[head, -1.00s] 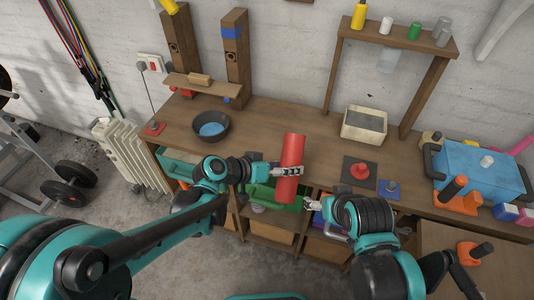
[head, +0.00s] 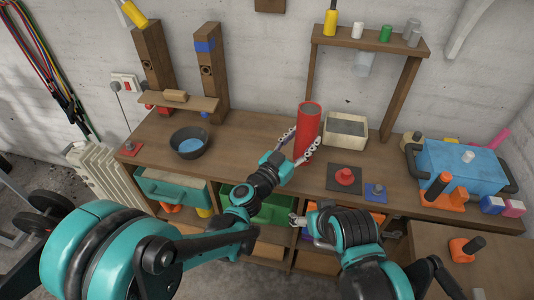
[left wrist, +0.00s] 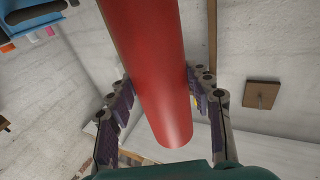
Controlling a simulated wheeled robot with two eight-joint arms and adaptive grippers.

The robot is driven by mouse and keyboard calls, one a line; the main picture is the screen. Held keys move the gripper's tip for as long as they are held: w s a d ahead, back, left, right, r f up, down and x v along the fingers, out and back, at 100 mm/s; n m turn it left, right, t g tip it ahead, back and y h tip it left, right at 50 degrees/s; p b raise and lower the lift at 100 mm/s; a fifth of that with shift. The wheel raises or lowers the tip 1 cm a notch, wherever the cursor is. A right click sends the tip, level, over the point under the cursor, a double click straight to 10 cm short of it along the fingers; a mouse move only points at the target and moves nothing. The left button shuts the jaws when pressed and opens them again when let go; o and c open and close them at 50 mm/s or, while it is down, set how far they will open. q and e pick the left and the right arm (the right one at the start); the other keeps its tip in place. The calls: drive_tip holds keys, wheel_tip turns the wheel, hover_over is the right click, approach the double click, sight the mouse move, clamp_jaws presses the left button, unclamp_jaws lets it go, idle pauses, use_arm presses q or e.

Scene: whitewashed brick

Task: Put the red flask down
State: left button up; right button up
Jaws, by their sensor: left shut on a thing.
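The red flask (head: 308,120) is a tall red cylinder, roughly upright over the middle of the wooden bench (head: 250,126), with a dark opening on top. My left gripper (head: 304,138) is shut on it from the front, with one finger on each side. In the left wrist view the flask (left wrist: 150,60) runs between the two fingers (left wrist: 163,95). I cannot tell whether its base touches the bench. My right gripper (head: 297,219) is low at the bench's front edge, away from the flask; its finger opening is too small to read.
A cream box (head: 346,124) stands just right of the flask. A dark square mat (head: 333,187) with a red knob (head: 345,176) lies to the front right. A dark bowl (head: 188,142) is at left, a blue case (head: 460,168) at right. Bench between bowl and flask is clear.

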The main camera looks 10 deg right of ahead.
use_arm(q)
drive_tip(key=w+a+f+b, duration=0.1)
drive_tip(key=w+a+f, duration=0.1)
drive_tip(key=f, duration=0.1)
drive_tip(key=w+a+f+b, duration=0.2)
drive_tip(key=f, duration=0.1)
drive_tip(key=w+a+f+b, duration=0.2)
drive_tip(key=f, duration=0.1)
drive_tip(key=shift+a+f, duration=0.1)
drive_tip(key=shift+f, duration=0.1)
drive_tip(key=shift+s+r, duration=0.1)
drive_tip(key=o, duration=1.7)
drive_tip(key=shift+c, duration=0.2)
